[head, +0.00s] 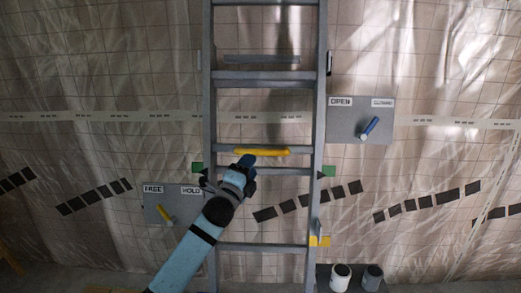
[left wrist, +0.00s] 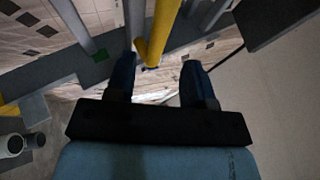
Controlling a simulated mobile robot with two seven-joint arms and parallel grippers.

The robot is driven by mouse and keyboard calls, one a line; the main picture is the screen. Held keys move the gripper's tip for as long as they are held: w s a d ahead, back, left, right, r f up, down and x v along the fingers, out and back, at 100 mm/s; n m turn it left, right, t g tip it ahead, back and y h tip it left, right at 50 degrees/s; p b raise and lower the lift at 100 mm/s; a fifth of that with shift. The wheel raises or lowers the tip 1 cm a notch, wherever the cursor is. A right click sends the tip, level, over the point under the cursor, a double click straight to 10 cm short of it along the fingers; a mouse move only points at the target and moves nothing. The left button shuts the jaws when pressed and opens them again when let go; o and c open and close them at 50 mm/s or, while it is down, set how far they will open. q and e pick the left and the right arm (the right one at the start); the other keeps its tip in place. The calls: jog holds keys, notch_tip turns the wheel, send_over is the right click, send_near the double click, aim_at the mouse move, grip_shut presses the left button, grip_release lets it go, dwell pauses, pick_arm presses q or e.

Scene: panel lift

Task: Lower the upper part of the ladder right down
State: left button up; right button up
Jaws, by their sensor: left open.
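The grey ladder (head: 213,110) stands upright in the middle of the head view. A yellow grip (head: 262,152) sits on one of its rungs; it also shows in the left wrist view (left wrist: 160,30). My left gripper (head: 246,164) is just at the grip's underside, open. In the left wrist view its two fingers (left wrist: 158,72) stand apart, with the yellow grip's end between or just beyond them; contact cannot be told. My right gripper is not in view.
A right plate (head: 345,130) marked OPEN has a blue lever (head: 370,126) tilted up-right. Green markers (head: 328,171) flank the ladder. Two pots (head: 340,278) stand lower right.

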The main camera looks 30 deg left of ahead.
aim_at(260, 152)
pick_arm(q)
jog(key=p+x, duration=0.1)
jog(key=x, duration=0.6)
jog(key=shift+w, duration=0.15)
jog(key=shift+f, duration=0.1)
grip_shut()
